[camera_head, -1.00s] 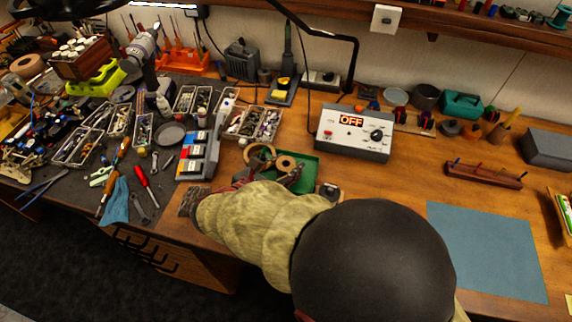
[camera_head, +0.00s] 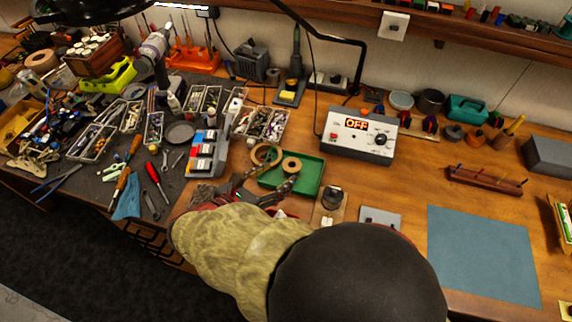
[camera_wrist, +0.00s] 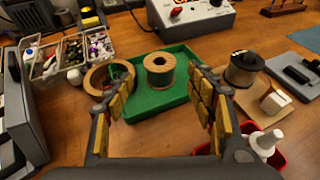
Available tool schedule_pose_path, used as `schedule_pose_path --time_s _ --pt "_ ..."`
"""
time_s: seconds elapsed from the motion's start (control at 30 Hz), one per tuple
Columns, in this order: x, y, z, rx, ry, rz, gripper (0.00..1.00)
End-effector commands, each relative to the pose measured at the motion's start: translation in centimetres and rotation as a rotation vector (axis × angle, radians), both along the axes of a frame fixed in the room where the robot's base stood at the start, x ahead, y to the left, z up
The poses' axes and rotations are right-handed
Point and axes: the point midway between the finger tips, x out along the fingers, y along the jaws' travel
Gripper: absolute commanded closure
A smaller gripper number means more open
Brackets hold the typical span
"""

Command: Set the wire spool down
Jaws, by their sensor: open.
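A wooden-flanged wire spool (camera_wrist: 160,70) stands upright on the floor of the green tray (camera_wrist: 172,102). In the head view the spool (camera_head: 291,165) also shows inside the tray (camera_head: 313,180). My gripper (camera_wrist: 153,88) is open and empty, its yellow-padded fingers spread to either side of the view with the spool beyond and between them. In the head view my gripper (camera_head: 265,188) is at the tray's near-left edge, on the near side of the spool. A tan ring-shaped roll (camera_wrist: 108,77) leans at the tray's left side, partly behind the left finger.
A dark spool on a stand (camera_wrist: 243,68) and a white bottle in a red bin (camera_wrist: 264,142) are right of the tray. Parts bins (camera_wrist: 70,55) are at left. A power supply reading OFF (camera_head: 357,135) stands behind. The blue mat (camera_head: 482,255) is clear.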

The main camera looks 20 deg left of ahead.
Motion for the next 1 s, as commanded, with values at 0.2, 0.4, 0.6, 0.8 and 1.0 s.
schedule_pose_path --time_s 0.2,0.4,0.6,0.8,1.0 --pt "-2.8 0.9 1.3 -0.001 0.0 0.001 0.44" --pt "-3.6 1.0 1.5 -0.001 0.0 -0.001 0.44" --pt "-3.6 1.0 1.5 0.0 0.0 -0.001 0.44" --pt "-3.6 1.0 1.5 0.0 0.0 -0.001 0.44" --pt "-3.6 1.0 1.5 0.0 0.0 -0.001 0.44"
